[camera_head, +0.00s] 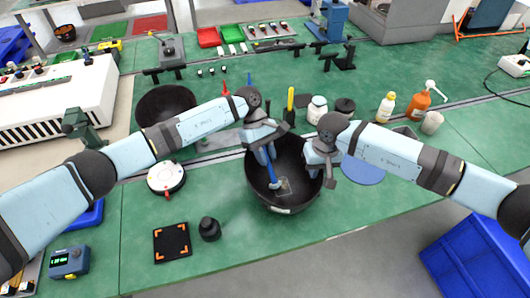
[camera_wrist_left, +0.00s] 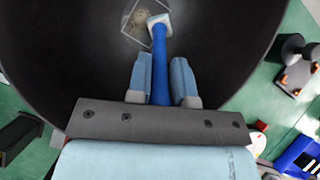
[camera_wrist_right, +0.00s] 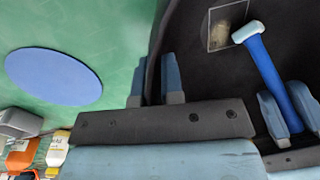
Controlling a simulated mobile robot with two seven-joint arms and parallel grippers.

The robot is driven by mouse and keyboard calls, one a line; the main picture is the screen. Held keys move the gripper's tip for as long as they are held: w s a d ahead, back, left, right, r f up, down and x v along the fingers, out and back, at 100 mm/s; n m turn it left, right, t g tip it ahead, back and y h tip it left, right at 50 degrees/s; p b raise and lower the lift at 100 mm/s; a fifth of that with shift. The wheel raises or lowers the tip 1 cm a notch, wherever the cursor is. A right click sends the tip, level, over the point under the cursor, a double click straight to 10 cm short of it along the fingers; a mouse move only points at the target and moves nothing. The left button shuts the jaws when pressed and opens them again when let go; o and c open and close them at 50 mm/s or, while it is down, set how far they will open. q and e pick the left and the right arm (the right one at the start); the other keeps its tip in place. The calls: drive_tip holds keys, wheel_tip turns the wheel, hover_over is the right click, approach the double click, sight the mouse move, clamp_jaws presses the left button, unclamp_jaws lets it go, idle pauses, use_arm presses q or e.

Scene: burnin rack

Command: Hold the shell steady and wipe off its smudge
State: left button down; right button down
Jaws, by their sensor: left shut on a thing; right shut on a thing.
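The shell is a large black bowl (camera_head: 304,193) on the green bench; it fills much of the left wrist view (camera_wrist_left: 60,70). A brownish smudge (camera_wrist_left: 138,25) lies inside it within a thin pale square outline, and also shows in the right wrist view (camera_wrist_right: 222,36). My left gripper (camera_head: 266,148) is shut on a blue-handled wiper (camera_wrist_left: 160,65) and holds it down into the bowl. The wiper's pale head (camera_wrist_left: 158,20) is at the smudge's edge; I cannot tell whether it touches. My right gripper (camera_head: 320,164) is shut on the bowl's right wall, its fingers either side (camera_wrist_right: 153,80).
A blue disc (camera_head: 363,172) lies right of the bowl. A black knobbed weight (camera_head: 209,229), a dark mat with orange corners (camera_head: 172,242) and a white round device (camera_head: 166,176) are to the left. Bottles and jars (camera_head: 387,108) stand behind on the right.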

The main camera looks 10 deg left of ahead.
use_arm(q)
drive_tip(key=shift+s+d+r, duration=0.15)
drive_tip(key=shift+s+d, duration=0.1)
drive_tip(key=shift+s, duration=0.5)
drive_tip(key=shift+s+d, duration=0.2)
drive_tip(key=shift+s, duration=0.35)
drive_tip(key=shift+s+d, duration=0.2)
drive_tip(key=shift+s, duration=0.3)
wheel_tip(320, 180, up, 8)
drive_tip(key=shift+s+d, duration=0.15)
drive_tip(key=shift+s, duration=0.2)
wheel_tip(320, 180, up, 4)
drive_tip(key=d+t, duration=0.2)
drive_tip(key=t, duration=0.3)
drive_tip(key=shift+n, duration=0.4)
drive_tip(key=shift+s+f, duration=0.15)
drive_tip(key=shift+f, duration=2.25)
